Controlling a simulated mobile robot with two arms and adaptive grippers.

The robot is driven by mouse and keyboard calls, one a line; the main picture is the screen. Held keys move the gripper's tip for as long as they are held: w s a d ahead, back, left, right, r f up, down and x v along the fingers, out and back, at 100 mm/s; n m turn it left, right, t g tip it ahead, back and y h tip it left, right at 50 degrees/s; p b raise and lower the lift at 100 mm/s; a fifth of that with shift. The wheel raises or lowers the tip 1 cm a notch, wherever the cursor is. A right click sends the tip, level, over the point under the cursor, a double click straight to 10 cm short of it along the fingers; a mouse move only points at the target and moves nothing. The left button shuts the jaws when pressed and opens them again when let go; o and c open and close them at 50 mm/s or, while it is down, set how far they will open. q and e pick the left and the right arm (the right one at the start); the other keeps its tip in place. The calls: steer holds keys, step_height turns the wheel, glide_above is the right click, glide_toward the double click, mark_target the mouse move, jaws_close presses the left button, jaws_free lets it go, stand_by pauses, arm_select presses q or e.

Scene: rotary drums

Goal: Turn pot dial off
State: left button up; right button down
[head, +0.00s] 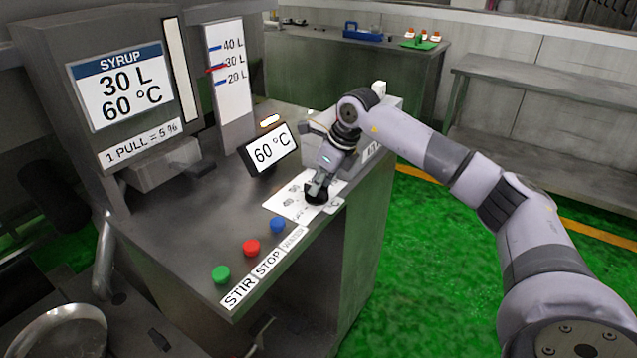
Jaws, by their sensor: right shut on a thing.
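The pot dial (315,193) is a black knob on a white marked plate (283,206) on top of the grey console. My right gripper (317,186) reaches down from above and is shut on the dial. The fingers cover part of the dial, so its pointer and the setting it points at cannot be read. A small display (270,149) behind the dial reads 60 °C. My left gripper is not in view.
Green (221,274), red (251,247) and blue (277,225) buttons stand along the console's front edge, left of the dial. A syrup panel (118,85) and level gauge (229,72) rise behind. A metal bowl (62,332) is at lower left. Green floor is open at right.

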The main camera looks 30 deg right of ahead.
steer(key=n+y, duration=0.1)
steer(key=n, duration=0.1)
steer(key=n+g+p, duration=0.1)
steer(key=n, duration=0.2)
steer(key=shift+w+d+r+n+y, duration=0.1)
steer(key=shift+w+n+y, duration=0.05)
steer(key=shift+n+y, duration=0.2)
steer(key=n+g+p, duration=0.1)
steer(key=n+g, duration=0.1)
steer(key=n, duration=0.2)
steer(key=shift+w+y, duration=0.1)
steer(key=shift+y, duration=0.25)
steer(key=n+g, duration=0.1)
steer(key=n, duration=0.3)
steer(key=shift+w+g, duration=0.1)
steer(key=shift+g, duration=0.2)
steer(key=shift+n+g+b, duration=0.35)
steer(key=shift+n+g, duration=0.25)
steer(key=shift+n, duration=1.15)
steer(key=c, duration=1.6)
jaws_free()
steer(key=shift+o, duration=0.2)
step_height(320, 180, up, 10)
